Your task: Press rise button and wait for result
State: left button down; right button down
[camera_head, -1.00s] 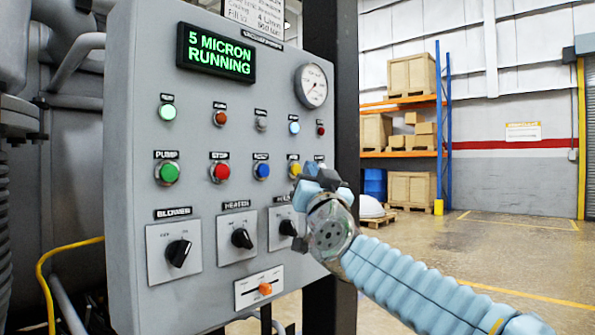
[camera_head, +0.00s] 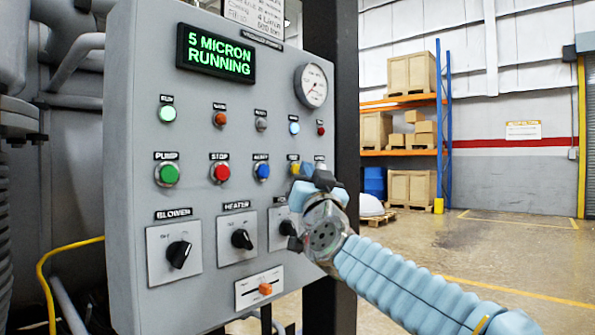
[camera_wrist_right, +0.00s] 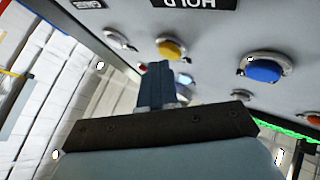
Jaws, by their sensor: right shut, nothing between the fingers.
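The grey control panel (camera_head: 130,120) fills the left half of the head view. I cannot read which button is labelled rise. My right gripper (camera_head: 312,182) is shut and empty, in front of the right end of the button row. Contact cannot be told. The green display (camera_head: 216,54) reads "5 MICRON RUNNING". My left gripper is not in view.
Green pump (camera_head: 167,174), red stop (camera_head: 220,172) and blue (camera_head: 262,171) buttons share the row. Dark selector knobs, including the heater knob (camera_head: 242,239), and an orange slider (camera_head: 265,289) are below. A round gauge (camera_head: 311,86) is at upper right. Open floor lies right.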

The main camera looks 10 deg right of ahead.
jog(key=shift+w+a, duration=0.2)
jog(key=shift+w, duration=0.05)
jog(key=shift+s+d, duration=0.1)
jog(key=shift+s, duration=0.05)
dwell(0.5)
jog(key=shift+s+d, duration=0.35)
jog(key=shift+s, duration=0.15)
jog(key=s+d, duration=0.1)
jog(key=s, duration=0.1)
jog(key=s+d+b, duration=0.1)
jog(key=s+d, duration=0.1)
dwell(0.4)
jog(key=shift+d, duration=0.1)
dwell(0.6)
